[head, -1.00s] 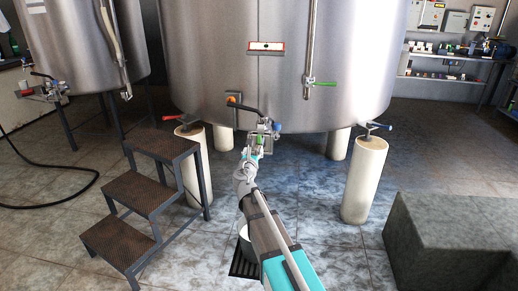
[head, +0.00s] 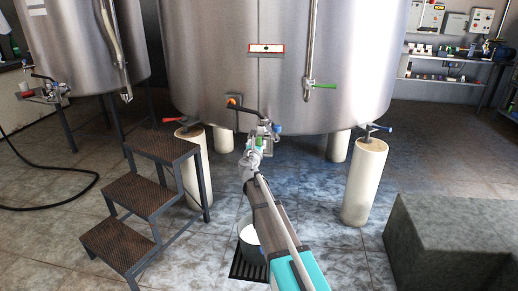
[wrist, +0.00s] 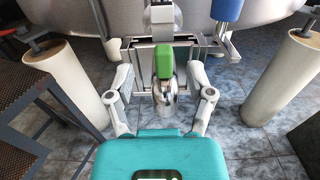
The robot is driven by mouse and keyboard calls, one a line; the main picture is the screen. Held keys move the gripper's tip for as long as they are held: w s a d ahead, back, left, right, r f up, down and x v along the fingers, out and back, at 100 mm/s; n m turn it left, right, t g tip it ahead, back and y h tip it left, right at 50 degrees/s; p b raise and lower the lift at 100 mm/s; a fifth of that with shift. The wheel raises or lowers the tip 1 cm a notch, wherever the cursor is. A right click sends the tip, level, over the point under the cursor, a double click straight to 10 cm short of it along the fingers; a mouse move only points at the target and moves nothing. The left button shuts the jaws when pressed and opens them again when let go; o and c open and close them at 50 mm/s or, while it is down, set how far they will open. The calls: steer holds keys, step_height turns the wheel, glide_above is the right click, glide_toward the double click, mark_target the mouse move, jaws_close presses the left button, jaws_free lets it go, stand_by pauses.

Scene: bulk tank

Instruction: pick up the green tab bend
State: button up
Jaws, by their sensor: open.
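The green tab bend is a short metal pipe bend (wrist: 165,90) with a bright green tab (wrist: 166,60) on top. In the wrist view it sits upright in the middle, in front of a metal rack or bracket (wrist: 200,45) below the tank. My gripper (wrist: 162,76) is open, with one finger on each side of the bend. Gaps show between the fingers and the bend. In the head view my gripper (head: 251,158) reaches the fittings under the tank outlet, and the tab (head: 259,140) is a small green spot there.
The large steel tank (head: 280,60) stands on pale round legs (head: 364,180). Dark steps (head: 145,195) stand to the left, a grey block (head: 450,240) to the right. A blue part (wrist: 228,10) hangs right of the bend. A white bucket (head: 250,236) stands by a floor grate.

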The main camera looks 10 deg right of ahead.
mark_target(259, 139)
steer(key=shift+w+d, duration=0.1)
steer(key=shift+w, duration=0.05)
steer(key=shift+x, duration=2.55)
steer(key=shift+d, duration=0.1)
jaws_close()
